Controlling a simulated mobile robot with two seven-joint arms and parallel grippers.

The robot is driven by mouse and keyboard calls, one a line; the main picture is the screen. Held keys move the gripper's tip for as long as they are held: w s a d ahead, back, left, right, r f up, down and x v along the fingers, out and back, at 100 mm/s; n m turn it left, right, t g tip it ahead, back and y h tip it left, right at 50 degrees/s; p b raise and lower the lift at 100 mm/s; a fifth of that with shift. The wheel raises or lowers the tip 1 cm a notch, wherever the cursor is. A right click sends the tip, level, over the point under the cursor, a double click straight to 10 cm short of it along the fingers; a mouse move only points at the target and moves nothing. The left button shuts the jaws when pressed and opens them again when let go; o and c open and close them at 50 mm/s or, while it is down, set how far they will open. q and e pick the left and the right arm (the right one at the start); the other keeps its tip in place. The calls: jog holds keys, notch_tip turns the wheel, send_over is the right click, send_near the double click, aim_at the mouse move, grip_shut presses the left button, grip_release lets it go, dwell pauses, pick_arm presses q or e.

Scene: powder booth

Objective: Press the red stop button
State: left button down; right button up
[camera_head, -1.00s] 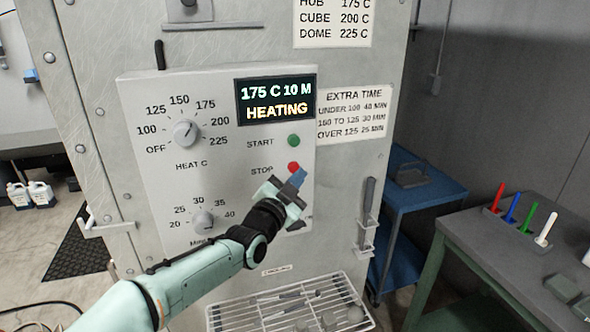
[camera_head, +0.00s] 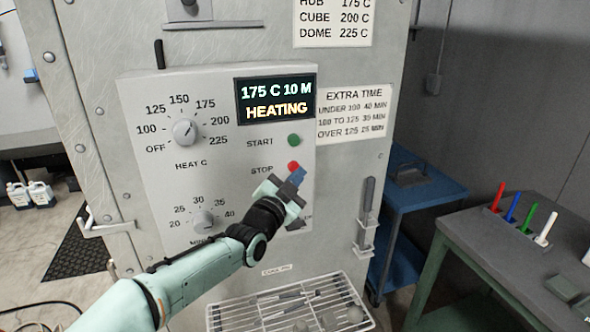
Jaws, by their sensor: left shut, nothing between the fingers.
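The red stop button (camera_head: 293,167) sits on the oven's control panel, right of the word STOP and below the green start button (camera_head: 293,140). My left gripper (camera_head: 298,176) is shut and empty, its fingertips just below the red button in the picture. I cannot tell whether they touch the panel. The button's face is visible. The display (camera_head: 275,99) reads 175 C 10 M HEATING. My right gripper is not in view.
The heat dial (camera_head: 185,132) and the minutes dial (camera_head: 203,221) are left of my gripper. A wire rack (camera_head: 225,318) with small parts lies below. A blue cart (camera_head: 430,190) and a table with coloured pegs (camera_head: 480,240) stand at the right.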

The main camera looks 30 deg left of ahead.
pick_arm(q)
jog(key=shift+w+a, duration=0.15)
jog(key=shift+a, duration=0.05)
jog(key=shift+w+a, duration=0.3)
jog(key=shift+a, duration=0.1)
dwell(0.7)
jog(key=shift+d, duration=0.1)
jog(key=shift+s+d+b, duration=0.55)
jog(key=shift+d+b, duration=0.05)
jog(key=shift+b, duration=0.3)
jog(key=shift+d, duration=0.1)
